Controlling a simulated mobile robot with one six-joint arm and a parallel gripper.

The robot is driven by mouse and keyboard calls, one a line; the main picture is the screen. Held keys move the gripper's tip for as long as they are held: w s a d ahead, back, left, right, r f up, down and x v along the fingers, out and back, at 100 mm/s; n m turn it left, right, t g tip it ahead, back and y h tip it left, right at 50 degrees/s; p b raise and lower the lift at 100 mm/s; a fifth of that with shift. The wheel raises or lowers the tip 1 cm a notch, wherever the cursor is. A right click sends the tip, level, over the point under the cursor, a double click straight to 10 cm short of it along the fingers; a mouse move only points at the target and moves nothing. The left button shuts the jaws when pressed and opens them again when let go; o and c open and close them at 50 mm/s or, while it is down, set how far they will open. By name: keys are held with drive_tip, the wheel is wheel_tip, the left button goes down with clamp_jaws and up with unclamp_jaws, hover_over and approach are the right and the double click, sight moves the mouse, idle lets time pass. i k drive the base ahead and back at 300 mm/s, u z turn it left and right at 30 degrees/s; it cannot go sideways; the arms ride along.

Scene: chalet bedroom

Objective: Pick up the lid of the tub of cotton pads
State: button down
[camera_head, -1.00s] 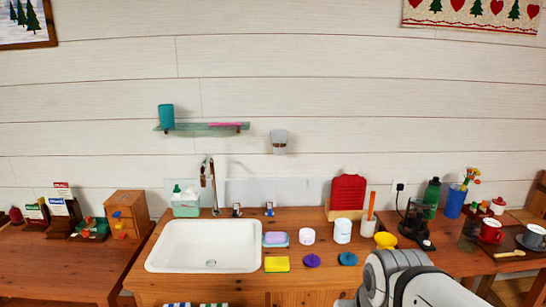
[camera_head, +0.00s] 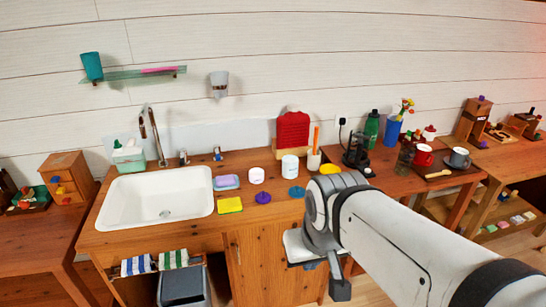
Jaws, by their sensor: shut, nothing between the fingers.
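Two white tubs stand open on the wooden washstand: a small low tub (camera_head: 256,175) and a taller tub (camera_head: 290,166). A purple knobbed lid (camera_head: 263,197) lies in front of the low tub. A teal lid (camera_head: 297,192) lies in front of the taller one. I cannot tell from here which tub holds cotton pads. My gripper (camera_head: 340,290) hangs at the lower middle, in front of the washstand and below its top. It is shut and empty, apart from both lids.
A white basin (camera_head: 160,196) fills the left of the washstand (camera_head: 225,240). A yellow sponge (camera_head: 230,205) and a soap dish (camera_head: 226,182) are left of the lids. A yellow bowl (camera_head: 330,169) is close behind my arm. Striped towels (camera_head: 155,262) hang in front.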

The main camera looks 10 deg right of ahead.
sight(297, 192)
drive_tip(key=z, duration=0.55)
drive_tip(key=i, duration=0.85)
drive_tip(key=z, duration=0.5)
drive_tip(key=i, duration=0.55)
drive_tip(key=u, duration=0.05)
